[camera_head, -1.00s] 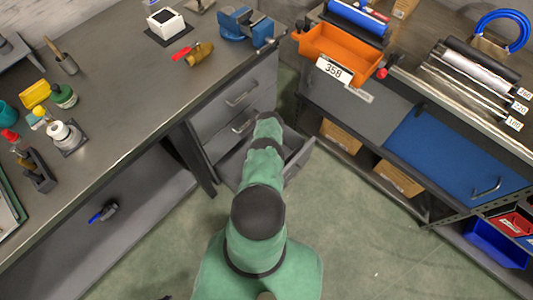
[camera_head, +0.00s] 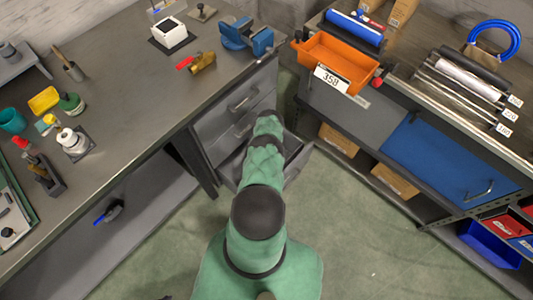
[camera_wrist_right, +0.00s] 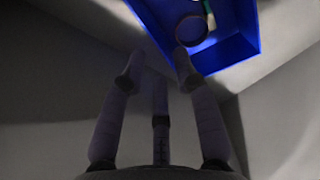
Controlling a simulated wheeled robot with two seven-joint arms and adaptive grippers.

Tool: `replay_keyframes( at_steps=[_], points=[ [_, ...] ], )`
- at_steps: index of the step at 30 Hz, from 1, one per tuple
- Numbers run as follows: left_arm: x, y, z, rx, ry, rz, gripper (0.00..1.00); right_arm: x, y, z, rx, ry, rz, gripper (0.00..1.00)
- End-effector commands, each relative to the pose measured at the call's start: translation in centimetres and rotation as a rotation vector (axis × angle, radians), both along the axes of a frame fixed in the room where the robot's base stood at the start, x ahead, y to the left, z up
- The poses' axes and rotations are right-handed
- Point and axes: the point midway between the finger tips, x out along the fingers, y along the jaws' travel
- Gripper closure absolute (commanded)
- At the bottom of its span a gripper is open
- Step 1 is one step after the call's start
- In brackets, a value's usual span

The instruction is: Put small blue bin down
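The small blue bin (camera_wrist_right: 238,42) shows at the top of the right wrist view, partly cut off by the frame. A round object (camera_wrist_right: 191,30) and part of a greenish one lie inside it. My right gripper (camera_wrist_right: 158,68) has its fingers spread, with a clear gap between them. One fingertip overlaps the bin's near edge in the picture; the other is outside it. I cannot tell whether they touch. In the head view my green arm reaches down over the pulled-out drawer (camera_head: 297,158), and its gripper is hidden. My left gripper is not in view.
The grey workbench (camera_head: 125,85) holds a blue vise (camera_head: 236,35) and several small items. An orange bin (camera_head: 338,62) labelled 358 stands on the right bench. Another blue bin (camera_head: 489,245) sits on the lower right shelf. The green floor (camera_head: 370,245) is clear.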

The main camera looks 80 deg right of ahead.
Motion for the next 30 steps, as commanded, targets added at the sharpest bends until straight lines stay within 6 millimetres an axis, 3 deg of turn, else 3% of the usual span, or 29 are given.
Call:
replay_keyframes(
  at_steps=[3,15,30],
  points=[
    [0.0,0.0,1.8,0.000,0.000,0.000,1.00,0.0,0.0,2.1,0.000,0.000,0.000,0.69],
    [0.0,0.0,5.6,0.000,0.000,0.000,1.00,0.0,0.0,6.6,0.000,0.000,0.000,0.69],
    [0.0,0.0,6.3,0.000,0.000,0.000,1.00,0.0,0.1,7.5,0.000,0.000,0.000,0.69]
  ],
)
